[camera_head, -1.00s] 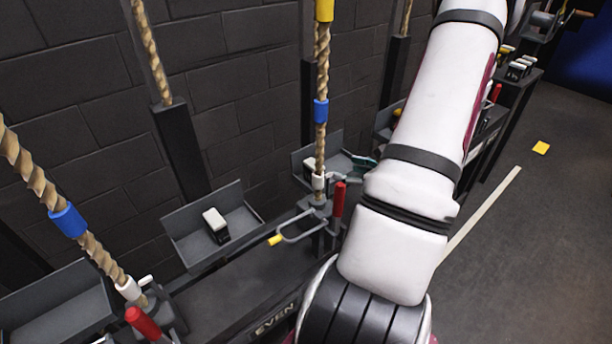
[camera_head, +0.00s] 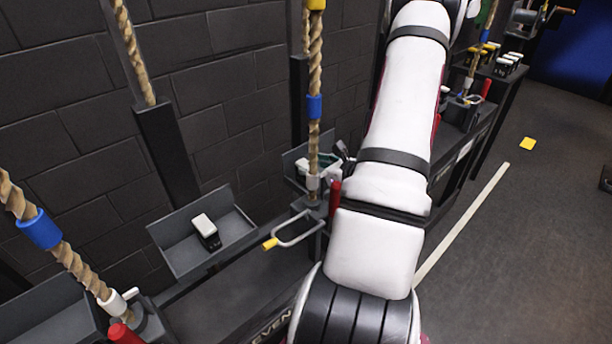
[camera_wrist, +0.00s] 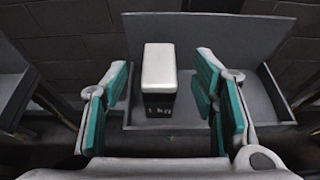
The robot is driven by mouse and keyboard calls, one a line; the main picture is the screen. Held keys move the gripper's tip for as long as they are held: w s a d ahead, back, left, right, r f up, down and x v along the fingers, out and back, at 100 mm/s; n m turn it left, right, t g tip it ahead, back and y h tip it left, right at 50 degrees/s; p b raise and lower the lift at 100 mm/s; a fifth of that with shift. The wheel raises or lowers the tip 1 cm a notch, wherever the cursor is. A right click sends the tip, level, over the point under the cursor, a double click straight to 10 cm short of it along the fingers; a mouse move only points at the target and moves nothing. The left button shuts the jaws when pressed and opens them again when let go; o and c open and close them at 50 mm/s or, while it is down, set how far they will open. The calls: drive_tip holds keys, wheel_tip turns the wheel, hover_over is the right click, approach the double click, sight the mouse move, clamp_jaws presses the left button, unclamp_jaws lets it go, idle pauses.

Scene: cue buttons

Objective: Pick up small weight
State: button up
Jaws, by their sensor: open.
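A small weight (camera_wrist: 158,68) with a white top and a dark body marked "1 kg" stands upright in a grey tray (camera_wrist: 235,35) in the wrist view. My gripper (camera_wrist: 163,80) is open, with one teal-padded finger to the left of the weight and one to the right. There is a gap on both sides, wider on the right. In the head view, my gripper is mostly hidden by the arm and a rope, at the middle tray. A white-topped weight (camera_head: 303,165) shows there in part. Another small weight (camera_head: 206,231) sits in the nearer left tray (camera_head: 238,232).
Ropes with blue bands (camera_head: 315,105), a red handle (camera_head: 334,197) and a yellow-tipped metal loop (camera_head: 290,230) stand close to the middle tray. A dark brick wall (camera_head: 230,60) is behind. Open floor (camera_head: 520,230) lies to the right.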

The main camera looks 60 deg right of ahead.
sight(306, 164)
drive_tip(key=x, duration=0.4)
drive_tip(key=shift+w+f, duration=0.1)
drive_tip(key=shift+w, duration=0.05)
clamp_jaws()
